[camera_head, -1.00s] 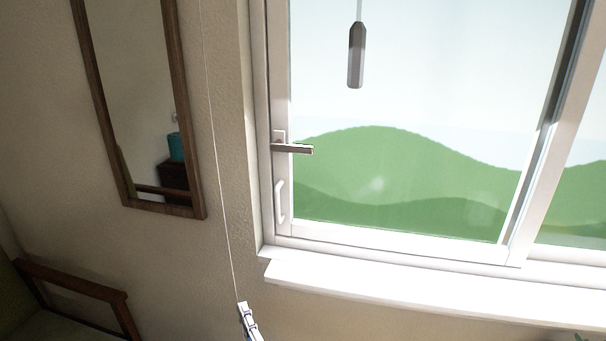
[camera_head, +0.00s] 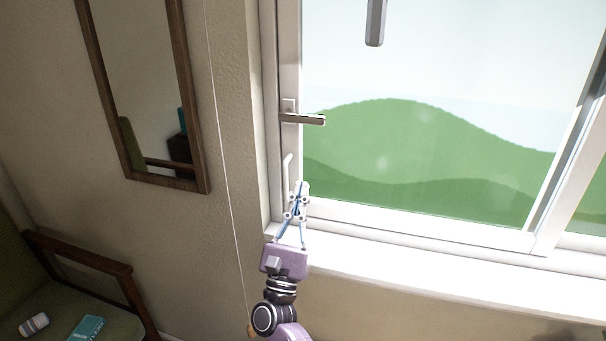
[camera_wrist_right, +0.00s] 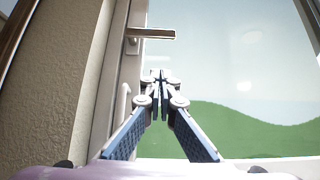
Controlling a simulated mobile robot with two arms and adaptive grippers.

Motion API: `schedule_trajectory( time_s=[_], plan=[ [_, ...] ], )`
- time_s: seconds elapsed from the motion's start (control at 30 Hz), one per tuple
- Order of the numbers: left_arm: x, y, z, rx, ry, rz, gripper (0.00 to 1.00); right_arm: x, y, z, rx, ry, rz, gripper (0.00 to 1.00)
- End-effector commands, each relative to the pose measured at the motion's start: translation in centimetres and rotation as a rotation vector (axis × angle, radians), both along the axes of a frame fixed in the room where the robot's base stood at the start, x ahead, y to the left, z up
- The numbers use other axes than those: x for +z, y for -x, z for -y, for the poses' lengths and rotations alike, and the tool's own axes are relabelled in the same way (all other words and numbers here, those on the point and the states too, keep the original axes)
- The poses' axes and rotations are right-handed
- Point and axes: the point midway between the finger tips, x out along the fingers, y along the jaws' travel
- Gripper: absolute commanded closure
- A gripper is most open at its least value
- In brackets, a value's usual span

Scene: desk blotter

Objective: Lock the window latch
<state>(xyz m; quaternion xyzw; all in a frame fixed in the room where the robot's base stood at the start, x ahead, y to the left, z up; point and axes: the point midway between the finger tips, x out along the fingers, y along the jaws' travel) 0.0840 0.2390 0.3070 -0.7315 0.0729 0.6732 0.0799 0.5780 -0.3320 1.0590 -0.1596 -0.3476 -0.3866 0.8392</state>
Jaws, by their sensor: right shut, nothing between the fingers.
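The window latch (camera_head: 303,118) is a grey lever on the left frame of the window, pointing right, roughly horizontal. In the right wrist view the latch (camera_wrist_right: 152,33) is at the top, beyond the fingertips. My right gripper (camera_head: 301,188) is shut and empty, pointing up in front of the window's lower left corner, below the latch and apart from it. Its closed fingertips (camera_wrist_right: 161,76) show in the middle of the right wrist view. A white pull handle (camera_head: 287,172) on the frame is beside the gripper and partly hidden by it. My left gripper is not in view.
A white sill (camera_head: 400,268) runs under the window. A thin cord (camera_head: 222,150) hangs on the wall at the left, near my arm. A dark pull weight (camera_head: 375,22) hangs before the glass. A mirror (camera_head: 196,120) and a chair (camera_head: 75,262) are at the left.

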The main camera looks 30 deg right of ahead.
Motion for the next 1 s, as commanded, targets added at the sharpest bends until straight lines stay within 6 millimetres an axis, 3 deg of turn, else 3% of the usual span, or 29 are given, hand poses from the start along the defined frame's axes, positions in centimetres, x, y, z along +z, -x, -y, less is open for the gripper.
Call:
schedule_trajectory(
  time_s=[0.03,0.4,0.53,0.7,1.0],
  plan=[
    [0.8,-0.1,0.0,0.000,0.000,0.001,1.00,1.2,-0.4,0.5,-0.001,0.001,0.003,1.00],
    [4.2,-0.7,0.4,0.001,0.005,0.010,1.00,6.8,-4.0,4.8,-0.002,0.001,0.000,1.00],
    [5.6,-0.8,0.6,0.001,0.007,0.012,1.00,8.7,-3.8,4.5,-0.001,0.000,0.001,1.00],
    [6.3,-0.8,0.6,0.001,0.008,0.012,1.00,9.8,-3.8,4.5,-0.001,0.001,-0.001,1.00],
    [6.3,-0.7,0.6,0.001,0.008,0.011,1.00,9.9,-3.8,4.5,-0.001,0.002,0.000,1.00]
  ],
)
